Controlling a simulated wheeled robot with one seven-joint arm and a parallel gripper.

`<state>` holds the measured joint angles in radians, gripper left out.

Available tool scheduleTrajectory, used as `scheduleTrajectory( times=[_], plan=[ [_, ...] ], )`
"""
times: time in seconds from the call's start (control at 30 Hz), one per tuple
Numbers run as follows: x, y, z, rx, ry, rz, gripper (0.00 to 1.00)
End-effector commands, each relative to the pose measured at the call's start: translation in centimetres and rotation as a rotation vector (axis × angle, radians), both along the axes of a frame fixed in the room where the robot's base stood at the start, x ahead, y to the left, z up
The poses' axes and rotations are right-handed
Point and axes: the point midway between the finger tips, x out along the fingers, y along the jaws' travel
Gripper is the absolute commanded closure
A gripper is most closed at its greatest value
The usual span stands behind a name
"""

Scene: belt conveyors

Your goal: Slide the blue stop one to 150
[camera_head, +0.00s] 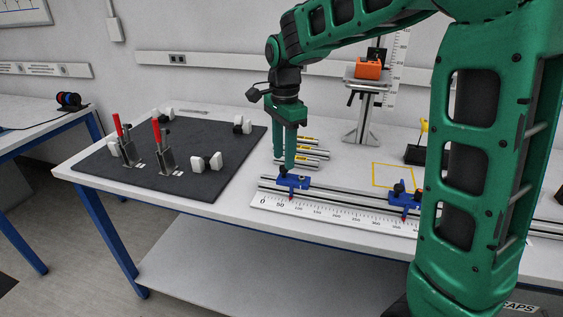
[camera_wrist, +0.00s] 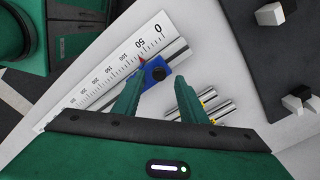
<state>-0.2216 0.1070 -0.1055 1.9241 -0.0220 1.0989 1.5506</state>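Blue stop one (camera_head: 293,182) sits on the metal rail at the low end of the white scale (camera_head: 335,223). Its red pointer stands a little past the 50 mark, short of 100. The stop also shows in the wrist view (camera_wrist: 149,76), with its dark knob. My gripper (camera_head: 286,166) points down just above the stop. In the wrist view my gripper (camera_wrist: 158,82) has its two fingers apart, with the stop near the tip of the left finger. I cannot tell whether a finger touches it. A second blue stop (camera_head: 404,200) stands farther right on the rail.
Several short metal cylinders with yellow bands (camera_head: 310,152) lie just behind the rail. A dark board (camera_head: 190,185) with red-handled clamps (camera_head: 162,145) and white blocks is at left. A stand with an orange block (camera_head: 368,70) rises behind. My arm hides the rail's right part.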

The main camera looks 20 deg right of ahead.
Motion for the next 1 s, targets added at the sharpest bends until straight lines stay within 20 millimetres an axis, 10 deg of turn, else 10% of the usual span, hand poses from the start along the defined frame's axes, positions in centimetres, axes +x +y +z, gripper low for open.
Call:
scheduleTrajectory(
  times=[0.57, 0.73, 1.0],
  plan=[
    [0.0, 0.0, -2.8, 0.0, -0.001, 0.0, 0.62],
    [0.0, 0.0, -2.7, 0.0, -0.001, 0.0, 0.97],
    [-0.1, 0.0, -2.7, 0.0, -0.002, 0.003, 1.0]
  ],
)
